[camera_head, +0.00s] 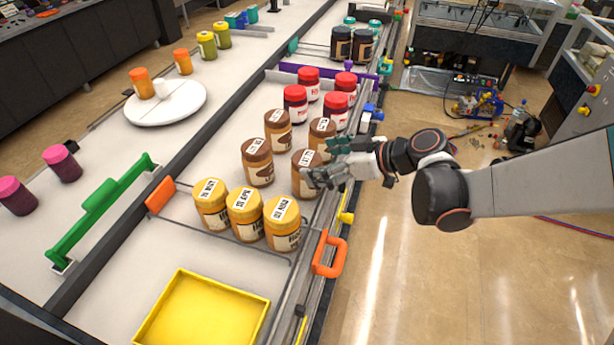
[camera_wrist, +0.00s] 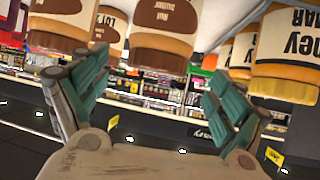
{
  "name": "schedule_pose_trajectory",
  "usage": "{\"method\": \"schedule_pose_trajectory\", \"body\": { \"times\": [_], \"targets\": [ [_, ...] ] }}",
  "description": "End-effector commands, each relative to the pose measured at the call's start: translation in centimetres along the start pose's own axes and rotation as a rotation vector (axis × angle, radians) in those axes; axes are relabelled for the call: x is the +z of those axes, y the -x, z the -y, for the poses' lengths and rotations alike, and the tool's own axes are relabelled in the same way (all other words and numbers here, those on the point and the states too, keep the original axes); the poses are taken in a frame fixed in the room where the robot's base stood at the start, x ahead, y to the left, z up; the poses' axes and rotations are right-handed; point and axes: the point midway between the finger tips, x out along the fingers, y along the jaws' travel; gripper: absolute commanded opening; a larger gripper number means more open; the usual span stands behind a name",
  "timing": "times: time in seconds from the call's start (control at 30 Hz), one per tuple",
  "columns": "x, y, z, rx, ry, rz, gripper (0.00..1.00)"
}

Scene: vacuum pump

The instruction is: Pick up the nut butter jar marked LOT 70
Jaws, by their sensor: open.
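Several nut butter jars with brown lids stand grouped on the counter in the head view: one at back left (camera_head: 278,130), one at back right (camera_head: 322,137), one at front left (camera_head: 257,165) and one at front right (camera_head: 306,178). White labels lie on their lids, too small to read surely, so I cannot tell which is LOT 70. My gripper (camera_head: 328,162) is open and empty at the right side of this group, overlapping the two right jars. In the wrist view my gripper (camera_wrist: 148,70) has its fingers spread, with an inverted-looking nut butter jar (camera_wrist: 165,38) beyond them.
Yellow-lidded honey jars (camera_head: 245,213) stand just in front. Red-lidded jars (camera_head: 308,84) stand behind, before a purple divider (camera_head: 360,81). A yellow tray (camera_head: 258,300) lies at the front. An orange handle (camera_head: 329,253) sits on the counter's right edge.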

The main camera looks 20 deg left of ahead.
Motion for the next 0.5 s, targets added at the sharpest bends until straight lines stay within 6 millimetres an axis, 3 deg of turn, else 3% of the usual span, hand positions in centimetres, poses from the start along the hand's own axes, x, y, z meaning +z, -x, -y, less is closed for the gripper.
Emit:
{"method": "schedule_pose_trajectory", "body": {
  "times": [0.4, 0.5],
  "targets": [
    [0.3, -4.8, -0.3, -0.002, 0.001, 0.001, 0.89],
    [0.3, -5.2, -0.3, 0.000, -0.001, 0.001, 0.89]
  ]
}}
